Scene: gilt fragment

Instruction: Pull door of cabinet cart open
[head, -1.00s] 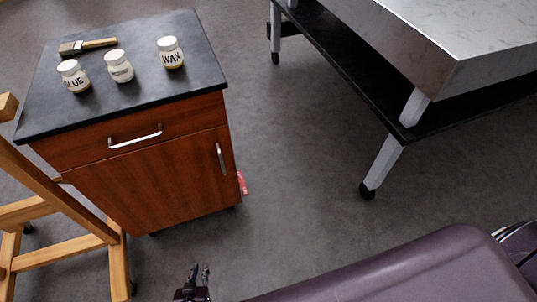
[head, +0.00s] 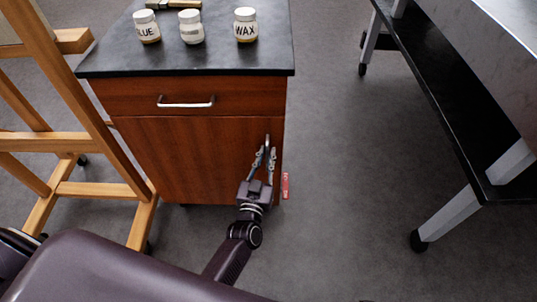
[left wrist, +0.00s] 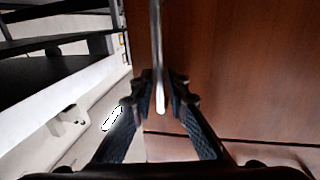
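The cabinet cart (head: 190,150) has reddish-brown wood fronts and a dark top. Its door (head: 175,155) sits flush below the drawer and looks closed. The door's vertical metal handle (head: 267,142) is near the door's right edge. My left gripper (head: 265,153) is at the handle, its lower part hidden behind the fingers. In the left wrist view the handle (left wrist: 157,50) runs down between the two fingertips (left wrist: 160,85), with a narrow gap visible on each side. The fingers look open around it. My right gripper is not in view.
Jars (head: 191,28) and a brush (head: 173,4) rest on the cart top. A wooden easel (head: 75,90) stands close on the left. A wheeled table (head: 455,110) is at the right. Grey floor (head: 335,180) is clear between cart and table.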

